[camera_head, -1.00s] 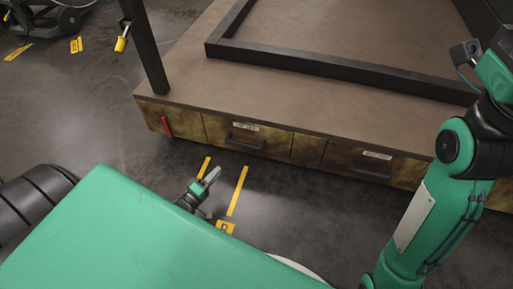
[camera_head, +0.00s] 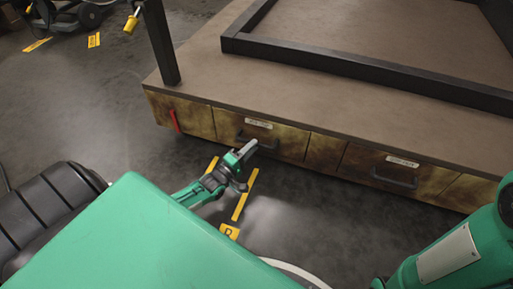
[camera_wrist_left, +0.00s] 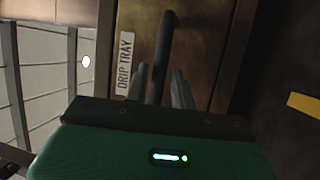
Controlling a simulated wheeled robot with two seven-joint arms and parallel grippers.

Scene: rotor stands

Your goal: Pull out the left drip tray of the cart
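The cart (camera_head: 200,85) has a row of worn brass-coloured fronts along its side. The left drip tray (camera_head: 228,124) is flush with them, with a white label (camera_head: 258,123) and a dark bar handle. In the left wrist view the handle (camera_wrist_left: 166,40) runs upright in the picture beside the "DRIP TRAY" label (camera_wrist_left: 125,62). My left gripper (camera_head: 250,147) is at this front, fingers apart. In the wrist view its fingers (camera_wrist_left: 159,85) lie on either side of the handle's lower part; contact cannot be told. My right gripper is out of view; only part of that arm shows.
A second labelled tray (camera_head: 395,175) with a handle is to the right. A red handle (camera_head: 174,120) is on the left front. A dark post (camera_head: 160,45) rises at the cart's corner.

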